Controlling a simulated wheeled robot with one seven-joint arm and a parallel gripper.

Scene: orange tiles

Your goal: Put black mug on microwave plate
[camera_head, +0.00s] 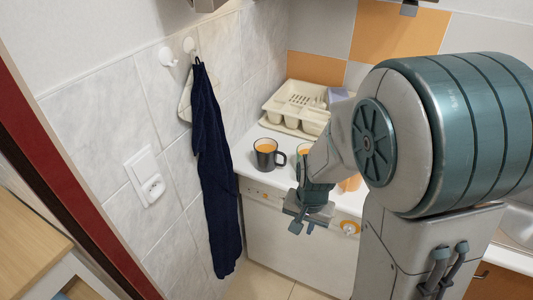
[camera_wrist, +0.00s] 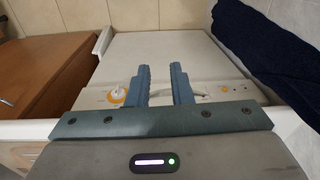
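A black mug (camera_head: 268,155) with an orange inside stands upright on the white counter at the left in the head view, its handle toward the right. My gripper (camera_head: 304,222) hangs in front of the counter's front edge, lower and to the right of the mug, apart from it. In the wrist view my gripper's two fingers (camera_wrist: 164,84) are spread with nothing between them. The mug does not show in the wrist view. No microwave or microwave plate shows in either view.
A second orange-lined cup (camera_head: 304,149) is partly hidden behind my arm. A cream dish rack (camera_head: 296,107) stands at the back. A dark blue towel (camera_head: 213,165) hangs on the left wall. The white appliance (camera_head: 285,240) has front knobs; a brown cabinet (camera_wrist: 45,75) adjoins it.

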